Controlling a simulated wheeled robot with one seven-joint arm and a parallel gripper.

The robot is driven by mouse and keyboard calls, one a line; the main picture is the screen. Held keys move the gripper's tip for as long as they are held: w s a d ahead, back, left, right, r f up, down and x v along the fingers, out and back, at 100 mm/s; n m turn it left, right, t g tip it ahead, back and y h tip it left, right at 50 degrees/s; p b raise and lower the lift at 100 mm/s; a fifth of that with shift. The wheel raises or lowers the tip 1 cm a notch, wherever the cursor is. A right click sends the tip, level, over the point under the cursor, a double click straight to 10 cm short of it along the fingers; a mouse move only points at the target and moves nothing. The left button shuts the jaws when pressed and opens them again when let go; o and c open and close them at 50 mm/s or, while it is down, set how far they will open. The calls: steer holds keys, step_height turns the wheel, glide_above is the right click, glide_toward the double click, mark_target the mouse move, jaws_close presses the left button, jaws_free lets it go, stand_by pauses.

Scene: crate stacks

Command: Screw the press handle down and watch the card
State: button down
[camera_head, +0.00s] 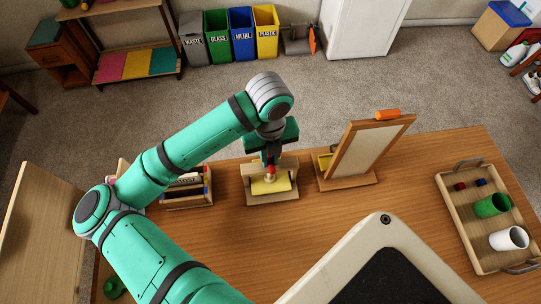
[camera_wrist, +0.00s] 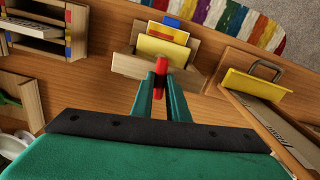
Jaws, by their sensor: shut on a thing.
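The small wooden press (camera_head: 252,196) stands near the middle of the table's back part, with a flat yellow piece (camera_head: 270,187) in it that looks like the card. The press (camera_wrist: 137,66) and yellow piece (camera_wrist: 160,50) also show at the top middle of the wrist view. My gripper (camera_head: 270,168) is above the press, pointing down. In the wrist view its green fingers (camera_wrist: 161,82) are shut on the red handle (camera_wrist: 160,66). The fingers and handle cover part of the press, so how far down the handle sits cannot be told.
A framed board (camera_head: 346,182) stands just right of the press, with an orange object (camera_head: 388,115) on its top edge. A wooden rack (camera_head: 186,201) is close on the left. A tray (camera_head: 455,215) with cups is at the right. Table between board and tray is clear.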

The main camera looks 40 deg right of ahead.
mark_target(270, 161)
steer(key=shift+s+m, duration=0.1)
steer(key=shift+m, duration=1)
steer(key=shift+s, duration=0.1)
steer(key=c, duration=1.7)
jaws_free()
step_height(270, 161, up, 11)
steer(key=shift+f, duration=0.1)
